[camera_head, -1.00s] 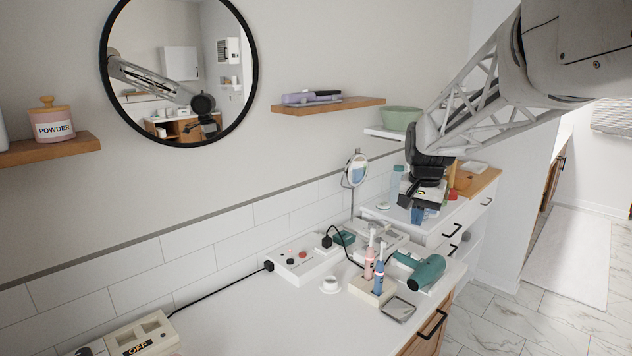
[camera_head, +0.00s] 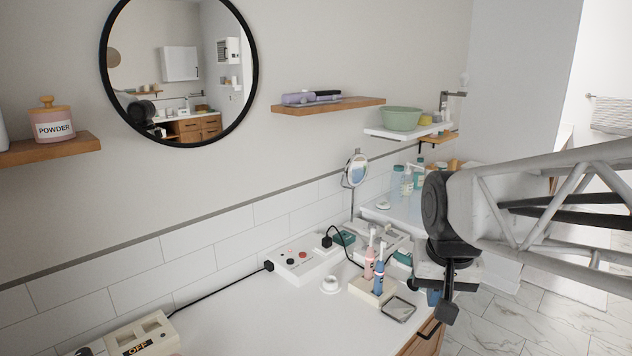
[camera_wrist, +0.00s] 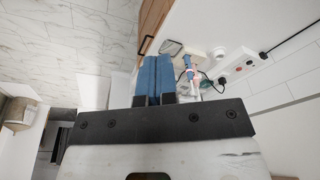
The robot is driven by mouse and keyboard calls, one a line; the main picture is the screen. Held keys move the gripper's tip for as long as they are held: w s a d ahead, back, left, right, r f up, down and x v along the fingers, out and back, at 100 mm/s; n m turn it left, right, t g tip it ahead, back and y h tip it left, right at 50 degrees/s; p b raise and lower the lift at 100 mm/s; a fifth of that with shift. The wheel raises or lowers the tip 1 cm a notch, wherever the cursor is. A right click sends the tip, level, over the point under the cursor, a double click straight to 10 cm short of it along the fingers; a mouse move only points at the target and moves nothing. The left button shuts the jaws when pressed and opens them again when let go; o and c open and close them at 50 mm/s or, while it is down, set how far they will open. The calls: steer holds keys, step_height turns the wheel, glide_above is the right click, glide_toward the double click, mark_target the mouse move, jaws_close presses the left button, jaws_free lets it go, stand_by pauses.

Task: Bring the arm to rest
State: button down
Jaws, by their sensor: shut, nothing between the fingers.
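My gripper (camera_head: 440,300) hangs at the right end of the counter in the head view, in front of the hair dryer's place, and hides most of that corner. In the wrist view my gripper (camera_wrist: 154,78) shows its two blue fingers pressed side by side with nothing between them. My arm reaches in from the right edge of the head view. The gripper looks apart from the counter (camera_head: 240,310), near its front edge.
A toothbrush holder (camera_head: 366,290) with a pink and a blue toothbrush stands left of the gripper, beside a dark-framed tray (camera_head: 398,309). A power strip (camera_head: 300,263), a round mirror (camera_head: 356,170) and a green bowl (camera_head: 401,118) are farther off. Floor (camera_head: 560,325) is clear at right.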

steer(key=s+a+f+n, duration=0.1)
steer(key=s+f, duration=0.3)
steer(key=s, duration=0.7)
steer(key=shift+s+f+n, duration=0.2)
steer(key=shift+f+n, duration=0.15)
steer(key=shift+n, duration=0.05)
